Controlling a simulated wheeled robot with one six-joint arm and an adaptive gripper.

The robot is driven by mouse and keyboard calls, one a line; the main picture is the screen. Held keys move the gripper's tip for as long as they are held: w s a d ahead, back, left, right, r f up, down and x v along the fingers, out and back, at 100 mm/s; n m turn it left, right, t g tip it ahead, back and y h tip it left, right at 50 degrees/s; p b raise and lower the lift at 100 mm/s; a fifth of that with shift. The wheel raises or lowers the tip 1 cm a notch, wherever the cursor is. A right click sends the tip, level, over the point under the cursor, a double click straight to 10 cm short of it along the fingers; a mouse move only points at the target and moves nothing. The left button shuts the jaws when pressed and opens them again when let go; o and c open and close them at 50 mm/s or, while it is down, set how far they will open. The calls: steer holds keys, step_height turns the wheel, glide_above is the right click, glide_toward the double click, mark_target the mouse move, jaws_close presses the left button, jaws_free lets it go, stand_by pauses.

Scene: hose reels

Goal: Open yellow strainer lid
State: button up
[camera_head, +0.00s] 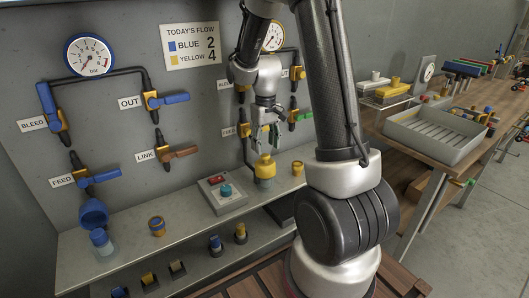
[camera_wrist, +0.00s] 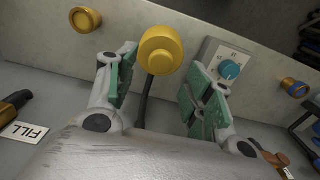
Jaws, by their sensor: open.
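The yellow strainer lid (camera_head: 265,166) sits on top of a clear-looking strainer body on the grey shelf below the wall panel. In the wrist view the yellow lid (camera_wrist: 160,50) shows as a round cap with a raised knob, between and beyond my fingertips. My gripper (camera_head: 266,137) is open, pointing down just above the lid, with nothing between its green-padded fingers. In the wrist view my gripper (camera_wrist: 160,87) has one finger on each side of the lid's line, apart from it. The lid looks closed.
A blue strainer (camera_head: 101,240) is at far left. Valves with handles, including the green one (camera_head: 304,116), project from the panel near my gripper.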

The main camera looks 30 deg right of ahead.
mark_target(265, 154)
steer(key=shift+f, duration=1.85)
steer(key=shift+c, duration=0.4)
jaws_close()
